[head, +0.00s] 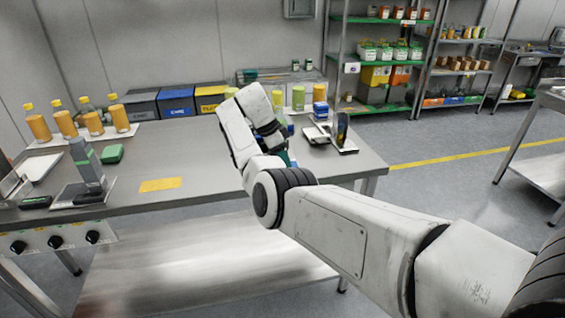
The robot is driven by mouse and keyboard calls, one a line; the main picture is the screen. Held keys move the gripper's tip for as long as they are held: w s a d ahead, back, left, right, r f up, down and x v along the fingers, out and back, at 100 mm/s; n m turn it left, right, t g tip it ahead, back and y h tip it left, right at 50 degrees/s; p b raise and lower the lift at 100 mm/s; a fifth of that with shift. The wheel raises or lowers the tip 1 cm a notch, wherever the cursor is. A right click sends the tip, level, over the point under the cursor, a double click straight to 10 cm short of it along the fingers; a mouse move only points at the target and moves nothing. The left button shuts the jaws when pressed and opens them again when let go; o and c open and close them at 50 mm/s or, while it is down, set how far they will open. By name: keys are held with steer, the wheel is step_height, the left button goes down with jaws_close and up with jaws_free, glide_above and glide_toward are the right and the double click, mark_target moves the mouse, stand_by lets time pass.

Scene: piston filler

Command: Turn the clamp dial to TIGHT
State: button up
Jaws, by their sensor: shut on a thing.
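A control panel (36,246) on the front left of the steel bench has three black dials: a left dial (18,247), a middle dial (55,242) and a right dial (92,237). Their labels are too small to read, so I cannot tell which is the clamp dial or where it points. My gripper (274,135) is over the right part of the bench, far right of the dials. My own wrist largely hides its fingers. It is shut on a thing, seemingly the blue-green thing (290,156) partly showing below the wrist.
The filler stand (86,165) rises above the panel. Several orange bottles (62,119), a green block (112,153) and a yellow mat (160,184) are on the bench (200,160). Bins (177,101) line the back. A small metal scale-like device (330,135) stands right. The front middle is clear.

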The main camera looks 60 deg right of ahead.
steer(key=shift+m, duration=0.3)
stand_by(0.4)
steer(key=o, duration=1)
steer(key=shift+o, duration=0.2)
steer(key=b+v, duration=0.1)
steer(key=v, duration=0.9)
steer(key=shift+w+r, duration=0.15)
steer(key=shift+r, duration=0.25)
